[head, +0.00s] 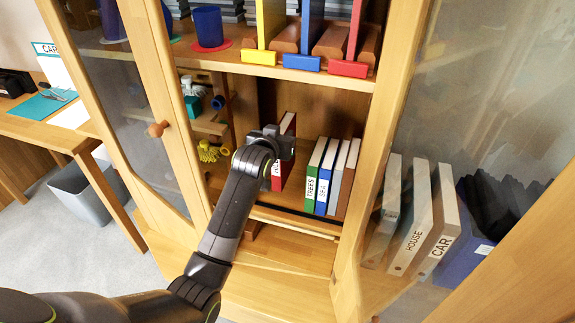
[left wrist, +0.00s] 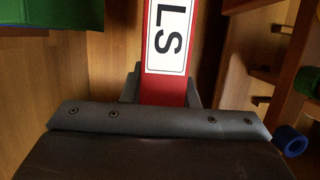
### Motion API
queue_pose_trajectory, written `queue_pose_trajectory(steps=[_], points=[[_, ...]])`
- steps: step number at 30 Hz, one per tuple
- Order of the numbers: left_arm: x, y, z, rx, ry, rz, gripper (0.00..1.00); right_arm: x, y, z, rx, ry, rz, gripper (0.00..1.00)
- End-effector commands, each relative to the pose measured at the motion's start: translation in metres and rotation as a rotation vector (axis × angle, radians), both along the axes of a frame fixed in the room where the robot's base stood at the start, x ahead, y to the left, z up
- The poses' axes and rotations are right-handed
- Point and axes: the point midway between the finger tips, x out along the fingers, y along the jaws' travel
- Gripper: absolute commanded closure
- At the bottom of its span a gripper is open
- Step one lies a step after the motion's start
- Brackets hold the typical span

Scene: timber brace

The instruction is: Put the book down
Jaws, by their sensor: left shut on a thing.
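A red book (head: 289,123) with a white label stands upright inside the cabinet's lower compartment, left of a row of books. My left gripper (head: 281,147) is shut on it and hides the middle of its spine. In the left wrist view the red book (left wrist: 178,92) shows the letters "LS" on its label, between my left gripper's fingers (left wrist: 165,88). I cannot tell whether its bottom edge touches the shelf (head: 295,221). My right gripper is not in view.
A green book (head: 312,172) labelled TREES, a blue book (head: 326,178) and others stand just right of the red book, with a narrow gap. Yellow, blue and red bookends (head: 271,25) stand on the shelf above. An open glass door (head: 150,110) with a knob is left.

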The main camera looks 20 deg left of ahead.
Motion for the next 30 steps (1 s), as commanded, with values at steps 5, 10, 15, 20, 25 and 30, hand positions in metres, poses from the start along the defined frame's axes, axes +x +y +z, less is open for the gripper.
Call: queue_pose_trajectory(steps=[5,10,15,20,25,30], points=[[0.000,0.000,-0.020,0.001,-0.003,0.000,1.00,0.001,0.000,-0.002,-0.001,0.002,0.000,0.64],[-0.001,0.000,-0.044,0.001,0.000,0.001,1.00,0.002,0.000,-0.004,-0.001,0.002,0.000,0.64],[0.000,0.000,-0.057,0.002,-0.005,-0.001,1.00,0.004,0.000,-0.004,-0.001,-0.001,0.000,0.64],[0.000,0.000,-0.057,0.002,-0.006,-0.001,1.00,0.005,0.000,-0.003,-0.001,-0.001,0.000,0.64],[0.000,0.000,-0.060,0.001,-0.004,0.000,1.00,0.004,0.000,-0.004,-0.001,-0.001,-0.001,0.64],[-0.001,0.000,-0.062,0.001,-0.001,0.000,0.56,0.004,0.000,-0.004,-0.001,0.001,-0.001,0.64]])
